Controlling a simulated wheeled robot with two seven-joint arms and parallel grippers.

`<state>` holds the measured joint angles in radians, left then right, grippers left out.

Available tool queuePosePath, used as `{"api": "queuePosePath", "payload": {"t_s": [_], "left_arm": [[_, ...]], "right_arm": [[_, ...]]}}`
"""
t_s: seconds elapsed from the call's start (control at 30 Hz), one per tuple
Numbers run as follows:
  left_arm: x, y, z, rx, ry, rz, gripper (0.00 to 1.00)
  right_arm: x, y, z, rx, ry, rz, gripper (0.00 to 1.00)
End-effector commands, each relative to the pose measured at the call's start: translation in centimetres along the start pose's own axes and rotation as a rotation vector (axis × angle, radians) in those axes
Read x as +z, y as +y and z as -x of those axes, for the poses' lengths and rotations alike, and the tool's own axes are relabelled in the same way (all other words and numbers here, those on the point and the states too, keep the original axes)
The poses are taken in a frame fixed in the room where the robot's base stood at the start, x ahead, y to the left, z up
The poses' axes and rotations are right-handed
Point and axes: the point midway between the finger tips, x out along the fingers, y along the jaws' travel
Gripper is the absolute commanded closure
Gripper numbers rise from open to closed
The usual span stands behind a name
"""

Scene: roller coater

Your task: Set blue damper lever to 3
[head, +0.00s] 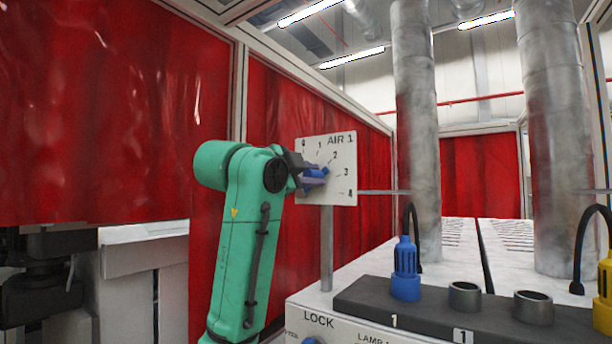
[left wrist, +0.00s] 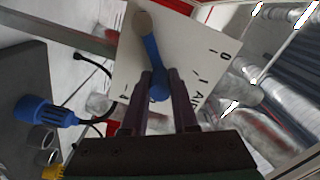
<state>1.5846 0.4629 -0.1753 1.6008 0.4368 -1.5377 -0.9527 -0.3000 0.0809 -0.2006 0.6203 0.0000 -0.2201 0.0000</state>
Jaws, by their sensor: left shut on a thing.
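The white dial plate (head: 341,150) marked AIR 1, with numbers 0 to 4 along an arc, stands on a grey post. The blue damper lever (head: 318,173) is at its front, mostly hidden by my left gripper (head: 308,174). In the left wrist view the lever (left wrist: 151,50) shows a brown end knob reaching up, away from the numbers. My left gripper (left wrist: 160,88) has its purple fingers closed around the blue part at the lever's lower end. I cannot tell exactly which number the lever marks. My right gripper is not in view.
A dark panel (head: 445,316) right of the post carries a blue connector (head: 405,270), grey sockets and a yellow connector (head: 603,295). Large metal ducts (head: 416,130) rise behind. Red curtains (head: 110,110) line the left and back.

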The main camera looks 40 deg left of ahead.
Motion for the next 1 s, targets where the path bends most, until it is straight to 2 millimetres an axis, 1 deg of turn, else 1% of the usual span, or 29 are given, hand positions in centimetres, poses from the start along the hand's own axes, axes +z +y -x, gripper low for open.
{"api": "queuePosePath", "payload": {"t_s": [0.03,0.1,0.4,0.6,0.97,1.0], "left_arm": [[0.2,0.5,-0.1,0.003,-0.005,-0.033,1.00],[0.1,0.7,-0.1,0.004,-0.003,-0.082,1.00],[0.0,1.5,-0.1,0.004,-0.003,-0.218,1.00],[-0.1,1.6,-0.1,0.003,-0.001,-0.249,1.00],[-0.1,1.6,-0.1,0.002,0.000,-0.252,1.00],[-0.1,1.6,-0.1,0.002,0.000,-0.251,0.66]], "right_arm": [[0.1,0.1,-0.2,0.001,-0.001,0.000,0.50],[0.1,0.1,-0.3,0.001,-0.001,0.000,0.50],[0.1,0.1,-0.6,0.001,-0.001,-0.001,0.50],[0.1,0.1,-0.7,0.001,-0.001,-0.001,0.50],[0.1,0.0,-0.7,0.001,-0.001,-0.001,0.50],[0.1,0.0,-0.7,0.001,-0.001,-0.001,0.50]]}}
